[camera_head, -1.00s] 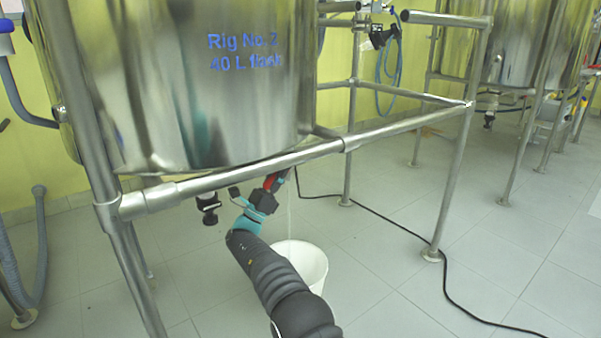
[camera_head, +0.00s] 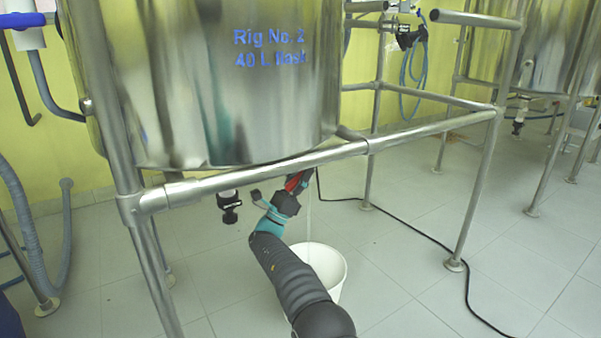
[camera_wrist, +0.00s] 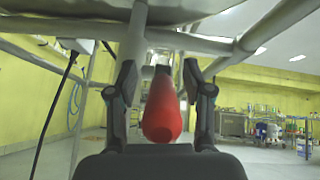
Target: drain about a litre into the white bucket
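The white bucket (camera_head: 332,262) stands on the floor below the steel vessel marked "Rig No. 2 40 L flask" (camera_head: 225,90). A thin pale stream (camera_head: 308,215) falls from under the vessel towards the bucket; my arm hides part of the bucket, and its liquid level is not visible. The red valve handle (camera_wrist: 163,105) lies between the two fingers of my gripper (camera_wrist: 160,78) in the wrist view, with a gap on each side. The gripper is open around the handle. In the head view the handle (camera_head: 297,181) shows as a small red patch at my gripper.
A steel frame rail (camera_head: 260,173) runs in front of and above my arm. A black knob fitting (camera_head: 229,206) hangs left of my gripper. A black cable (camera_head: 420,243) lies across the floor. Clear tiles extend right of the bucket.

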